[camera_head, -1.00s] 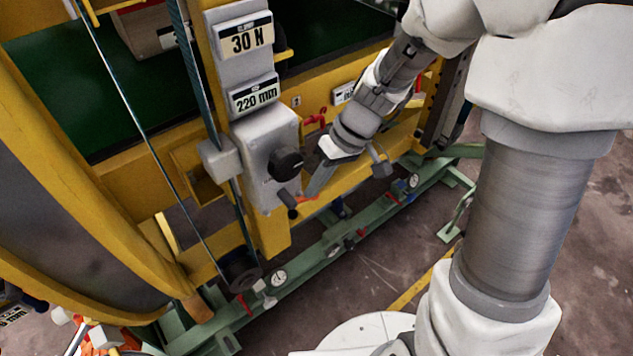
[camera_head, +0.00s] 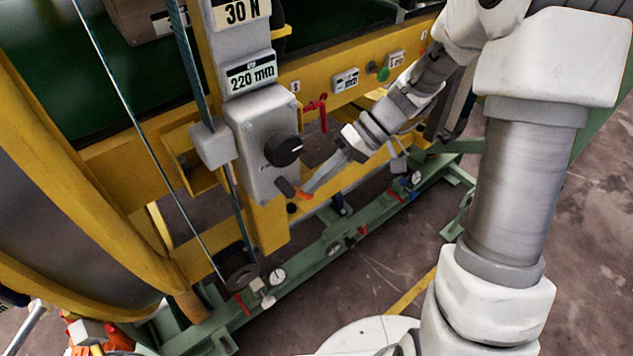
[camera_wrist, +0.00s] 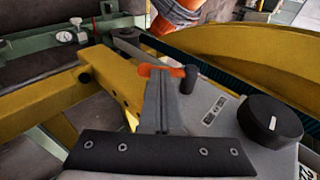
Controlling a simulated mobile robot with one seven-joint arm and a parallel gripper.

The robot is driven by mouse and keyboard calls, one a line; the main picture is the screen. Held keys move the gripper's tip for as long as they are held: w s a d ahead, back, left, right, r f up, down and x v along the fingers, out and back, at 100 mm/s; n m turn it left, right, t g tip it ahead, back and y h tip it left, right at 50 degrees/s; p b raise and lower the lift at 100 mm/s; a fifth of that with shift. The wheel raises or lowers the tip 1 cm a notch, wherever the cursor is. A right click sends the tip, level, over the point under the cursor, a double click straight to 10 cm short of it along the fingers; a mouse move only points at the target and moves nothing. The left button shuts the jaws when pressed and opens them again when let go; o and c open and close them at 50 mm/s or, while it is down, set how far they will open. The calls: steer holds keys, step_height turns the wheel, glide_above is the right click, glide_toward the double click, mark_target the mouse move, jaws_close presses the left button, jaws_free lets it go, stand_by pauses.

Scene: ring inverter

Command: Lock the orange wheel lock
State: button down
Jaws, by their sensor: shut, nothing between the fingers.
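The orange lock lever (camera_head: 304,195) sits low on the front of the grey control box (camera_head: 258,120), with a short dark handle (camera_head: 285,187) beside it. In the wrist view the orange lever (camera_wrist: 147,70) shows on both sides of my fingertips, with the black handle (camera_wrist: 190,78) just to their right. My gripper (camera_head: 312,186) is shut and empty, its tips at the lever. In the wrist view the gripper's tips (camera_wrist: 162,72) overlap the lever's middle and hide it. I cannot tell whether they touch it.
A large black knob (camera_head: 283,149) is on the same box, above the lever; it is close to my fingers in the wrist view (camera_wrist: 270,122). A red lever (camera_head: 318,110) is on the yellow frame to the right. A green base rail (camera_head: 330,245) runs below.

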mark_target(310, 197)
steer(key=f+g+y, duration=0.1)
steer(key=y, duration=0.1)
steer(key=a+f+g+y+b, duration=0.1)
steer(key=y, duration=0.1)
steer(key=s+f+m+g+y+b, duration=0.1)
steer(key=y, duration=0.1)
steer(key=shift+a+f+g, duration=0.15)
steer(key=shift+f+g, duration=0.05)
steer(key=shift+g, duration=0.1)
steer(key=shift+a, duration=0.15)
steer(key=shift+s+a+f+b, duration=0.1)
steer(key=shift+f+b, duration=0.1)
steer(key=shift+b, duration=0.1)
stand_by(0.3)
